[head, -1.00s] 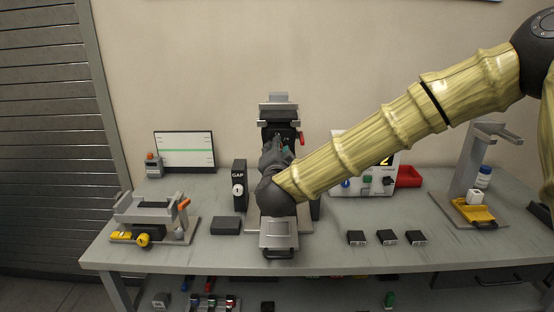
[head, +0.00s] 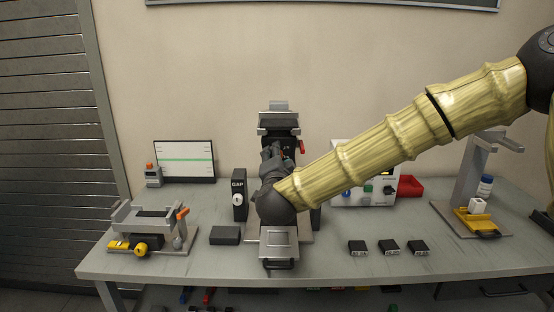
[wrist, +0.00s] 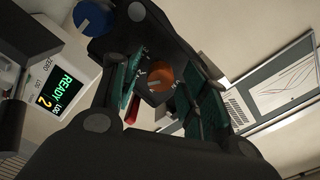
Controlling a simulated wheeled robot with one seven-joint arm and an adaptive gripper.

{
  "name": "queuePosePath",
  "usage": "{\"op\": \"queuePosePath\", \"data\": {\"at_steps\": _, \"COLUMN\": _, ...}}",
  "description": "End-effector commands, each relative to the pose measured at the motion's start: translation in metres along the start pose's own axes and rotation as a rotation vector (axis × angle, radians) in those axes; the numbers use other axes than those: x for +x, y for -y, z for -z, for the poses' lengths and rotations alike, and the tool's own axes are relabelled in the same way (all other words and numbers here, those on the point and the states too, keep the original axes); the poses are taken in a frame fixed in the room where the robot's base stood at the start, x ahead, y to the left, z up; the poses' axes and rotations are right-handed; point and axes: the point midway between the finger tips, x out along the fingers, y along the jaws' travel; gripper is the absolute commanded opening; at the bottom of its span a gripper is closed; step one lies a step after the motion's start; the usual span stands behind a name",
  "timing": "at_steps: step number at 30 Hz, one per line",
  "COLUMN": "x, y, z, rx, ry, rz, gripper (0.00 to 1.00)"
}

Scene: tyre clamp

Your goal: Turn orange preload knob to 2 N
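The orange preload knob (wrist: 160,76) shows in the wrist view as a round dial with a pale pointer mark, on a dark plate with small white scale marks. I cannot read its setting surely. My gripper (wrist: 168,84) has its teal-padded fingers apart on either side of the knob, with visible gaps. Whether the fingertips reach around it or stop short is unclear. In the head view my gripper (head: 272,153) is at the front of the dark upright clamp stand (head: 279,118), and the knob is hidden there.
A red lever (head: 301,147) sticks out right of the stand. A display (wrist: 61,92) reads READY and 2. A GAP box (head: 239,194) stands left, a yellow-knobbed fixture (head: 141,247) farther left. Several black blocks (head: 389,247) lie on the bench at right.

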Motion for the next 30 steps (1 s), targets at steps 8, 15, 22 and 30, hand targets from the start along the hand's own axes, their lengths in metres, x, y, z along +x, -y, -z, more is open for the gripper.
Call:
{"op": "queuePosePath", "data": {"at_steps": 8, "x": 0.0, "y": 0.001, "z": 0.0, "rx": 0.0, "ry": -0.001, "rz": 0.001, "gripper": 0.47}}
{"op": "queuePosePath", "data": {"at_steps": 15, "x": -0.019, "y": 0.001, "z": 0.0, "rx": -0.001, "ry": 0.0, "rz": 0.002, "gripper": 0.47}}
{"op": "queuePosePath", "data": {"at_steps": 22, "x": -0.061, "y": 0.001, "z": 0.0, "rx": -0.001, "ry": 0.001, "rz": 0.002, "gripper": 0.47}}
{"op": "queuePosePath", "data": {"at_steps": 30, "x": -0.103, "y": 0.0, "z": 0.0, "rx": 0.0, "ry": 0.001, "rz": 0.001, "gripper": 0.47}}
